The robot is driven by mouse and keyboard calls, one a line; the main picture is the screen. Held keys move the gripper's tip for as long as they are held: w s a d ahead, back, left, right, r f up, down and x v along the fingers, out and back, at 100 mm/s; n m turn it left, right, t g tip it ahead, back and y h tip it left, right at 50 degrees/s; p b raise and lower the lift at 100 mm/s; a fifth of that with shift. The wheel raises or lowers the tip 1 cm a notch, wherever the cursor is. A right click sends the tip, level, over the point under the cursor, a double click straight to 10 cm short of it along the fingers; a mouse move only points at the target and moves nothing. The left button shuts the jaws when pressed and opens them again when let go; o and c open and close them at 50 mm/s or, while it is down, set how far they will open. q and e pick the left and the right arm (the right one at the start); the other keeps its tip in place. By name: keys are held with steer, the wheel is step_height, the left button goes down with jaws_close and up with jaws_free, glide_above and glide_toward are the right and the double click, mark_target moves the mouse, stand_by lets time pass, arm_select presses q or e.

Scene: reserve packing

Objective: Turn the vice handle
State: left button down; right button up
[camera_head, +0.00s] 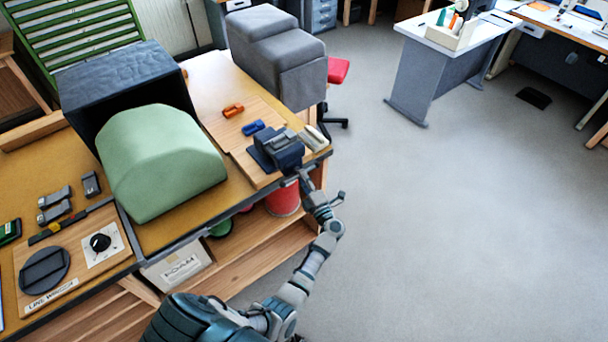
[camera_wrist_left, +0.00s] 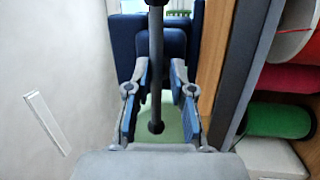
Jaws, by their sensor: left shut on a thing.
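The blue-grey vice (camera_head: 277,150) is mounted at the right front corner of the wooden workbench. My left gripper (camera_head: 303,178) is at the front of the vice, just off the bench edge. In the left wrist view the vice handle (camera_wrist_left: 156,50) is a dark bar with a knob at its near end. It runs upright in the picture between the two fingers of the left gripper (camera_wrist_left: 157,90), which is shut on it. The exact contact points are hard to see. My right gripper is not in view.
A green foam block (camera_head: 160,165) and a dark block (camera_head: 130,85) stand on the bench left of the vice. Orange (camera_head: 233,111) and blue (camera_head: 253,127) pieces lie behind the vice. A red spool (camera_head: 283,202) is below. The floor to the right is clear.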

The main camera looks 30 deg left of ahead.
arm_select(q)
steer(key=shift+r+m+p, duration=0.15)
steer(key=shift+m+p, duration=0.15)
steer(key=shift+m, duration=0.1)
steer(key=c, duration=1.1)
jaws_free()
steer(key=shift+w, duration=0.1)
steer(key=shift+o, duration=1)
steer(key=shift+w+a+f, duration=0.1)
steer(key=shift+a+f, duration=0.05)
steer(key=shift+f, duration=0.05)
steer(key=v, duration=1.2)
steer(key=shift+o, duration=0.2)
